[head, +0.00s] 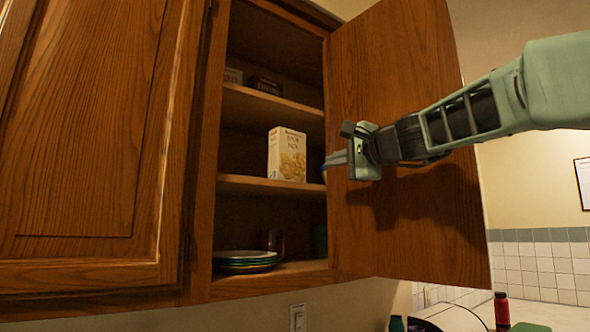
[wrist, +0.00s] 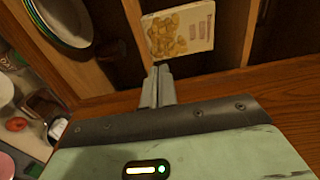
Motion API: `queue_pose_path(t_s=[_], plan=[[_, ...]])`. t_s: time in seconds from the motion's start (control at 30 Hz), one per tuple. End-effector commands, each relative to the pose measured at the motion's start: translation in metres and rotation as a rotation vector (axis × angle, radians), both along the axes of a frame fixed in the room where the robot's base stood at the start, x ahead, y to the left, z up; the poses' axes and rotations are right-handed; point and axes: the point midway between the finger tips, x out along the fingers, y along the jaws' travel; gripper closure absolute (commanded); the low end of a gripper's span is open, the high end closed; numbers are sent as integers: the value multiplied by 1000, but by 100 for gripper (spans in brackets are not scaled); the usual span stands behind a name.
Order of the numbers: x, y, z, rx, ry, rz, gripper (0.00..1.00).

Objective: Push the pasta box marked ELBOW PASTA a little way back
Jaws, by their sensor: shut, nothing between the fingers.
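The pasta box (head: 287,155) is pale with a picture of pasta on its front. It stands upright on the middle shelf of the open cupboard, close to the shelf's front edge. In the wrist view the box (wrist: 180,30) lies just beyond my fingertips, its lettering sideways and too small to read there. My gripper (head: 335,160) is in front of the cupboard opening, to the right of the box. In the wrist view my gripper (wrist: 162,72) is shut with nothing in it. I cannot tell whether the fingertips touch the box.
The open cupboard door (head: 400,90) stands to the right, behind my arm. Small boxes (head: 265,85) sit on the upper shelf. Stacked plates (head: 245,260) and a dark mug (head: 273,241) stand on the bottom shelf. The middle shelf (head: 240,184) is bare left of the box.

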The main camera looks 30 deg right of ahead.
Motion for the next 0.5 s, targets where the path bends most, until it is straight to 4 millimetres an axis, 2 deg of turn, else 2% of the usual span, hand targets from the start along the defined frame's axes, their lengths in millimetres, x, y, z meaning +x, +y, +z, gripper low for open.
queue_pose_path(t_s=[0.13,0.43,0.5], plan=[[7,1,6,2,-1,6,100],[23,4,1,1,12,4,100],[37,2,-2,0,15,0,100]])
